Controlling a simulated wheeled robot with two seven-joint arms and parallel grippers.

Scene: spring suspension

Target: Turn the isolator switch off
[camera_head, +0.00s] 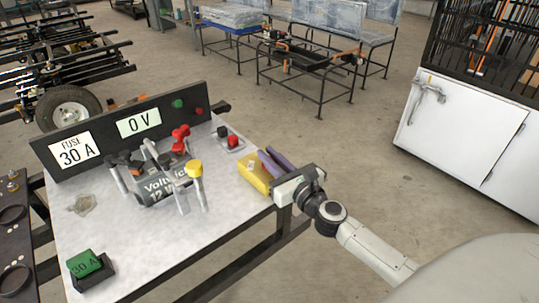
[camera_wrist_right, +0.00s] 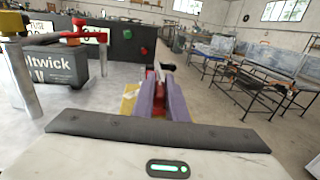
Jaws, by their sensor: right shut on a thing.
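The isolator switch (camera_head: 254,178) shows as a yellow body at the right edge of the bench top. It also shows in the wrist view (camera_wrist_right: 129,101), just left of the fingers. My right gripper (camera_head: 272,164) reaches in from the right with its purple fingers at the switch. In the wrist view the fingers (camera_wrist_right: 161,102) are close together with a red part, which looks like the switch's handle, between them. The fingers hide most of that part, so its turn angle cannot be told. My left gripper is not in view.
A battery (camera_head: 163,189) with clamps and a yellow-topped post (camera_head: 195,171) stands mid-bench. A black panel (camera_head: 97,150) behind reads 0 V and FUSE 30 A. A red and black terminal block (camera_head: 229,143) lies beyond the switch. A green fuse (camera_head: 84,264) sits at front left.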

